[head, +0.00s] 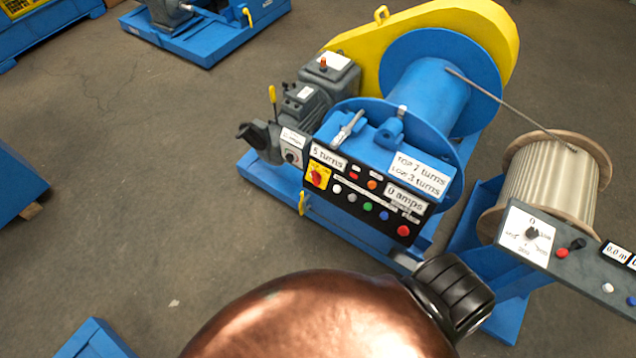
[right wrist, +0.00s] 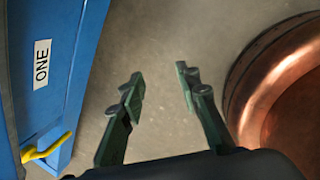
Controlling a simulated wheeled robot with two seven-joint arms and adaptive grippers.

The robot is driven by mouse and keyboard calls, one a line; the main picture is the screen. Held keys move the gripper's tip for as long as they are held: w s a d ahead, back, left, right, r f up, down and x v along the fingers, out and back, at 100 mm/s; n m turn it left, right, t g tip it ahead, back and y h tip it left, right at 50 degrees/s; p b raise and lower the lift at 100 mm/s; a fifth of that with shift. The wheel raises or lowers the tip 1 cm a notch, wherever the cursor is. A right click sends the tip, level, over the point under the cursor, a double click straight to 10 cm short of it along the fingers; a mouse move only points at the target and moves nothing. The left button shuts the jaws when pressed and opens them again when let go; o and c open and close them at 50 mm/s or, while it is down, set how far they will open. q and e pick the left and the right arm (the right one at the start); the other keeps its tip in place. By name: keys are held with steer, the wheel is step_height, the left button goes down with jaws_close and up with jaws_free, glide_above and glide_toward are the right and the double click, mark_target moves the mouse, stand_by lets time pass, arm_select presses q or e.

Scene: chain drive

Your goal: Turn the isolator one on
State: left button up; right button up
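A red rotary switch on a yellow plate (head: 319,175) sits at the left end of the winch's black control panel (head: 349,187) in the head view. Its label and setting are too small to read. In the right wrist view, a white label reading "ONE" (right wrist: 41,64) is on a blue panel (right wrist: 72,30) at the left. My right gripper (right wrist: 160,85) is open and empty, with bare floor between its fingers, to the right of that panel. In the head view I cannot make out the right gripper. My left gripper is not in view.
A yellow hook-like part (right wrist: 48,147) sticks out from the blue panel below the label. A rope spool (head: 550,180) and a grey control box (head: 570,262) stand right of the winch. Floor left of the winch (head: 150,180) is clear. A copper-coloured rounded body blocks the bottom middle.

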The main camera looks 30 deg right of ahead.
steer(key=w+d+r+n+t+h+b, duration=0.1)
steer(key=w+r+n+t+h+b, duration=0.1)
steer(key=w+n, duration=0.6)
steer(key=n+t+h+b, duration=0.7)
steer(key=n+t+h, duration=0.15)
steer(key=n, duration=0.55)
glide_toward(314, 182)
steer(key=x, duration=0.2)
steer(key=shift+t+y, duration=0.35)
steer(key=shift+t, duration=0.1)
steer(key=b+x, duration=0.1)
steer(key=x, duration=0.6)
steer(key=shift+s+d, duration=0.15)
steer(key=shift+w+d, duration=0.3)
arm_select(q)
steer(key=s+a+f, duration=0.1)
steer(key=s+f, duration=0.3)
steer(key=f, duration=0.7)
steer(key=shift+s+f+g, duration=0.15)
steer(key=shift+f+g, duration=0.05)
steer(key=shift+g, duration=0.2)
arm_select(e)
jaws_close()
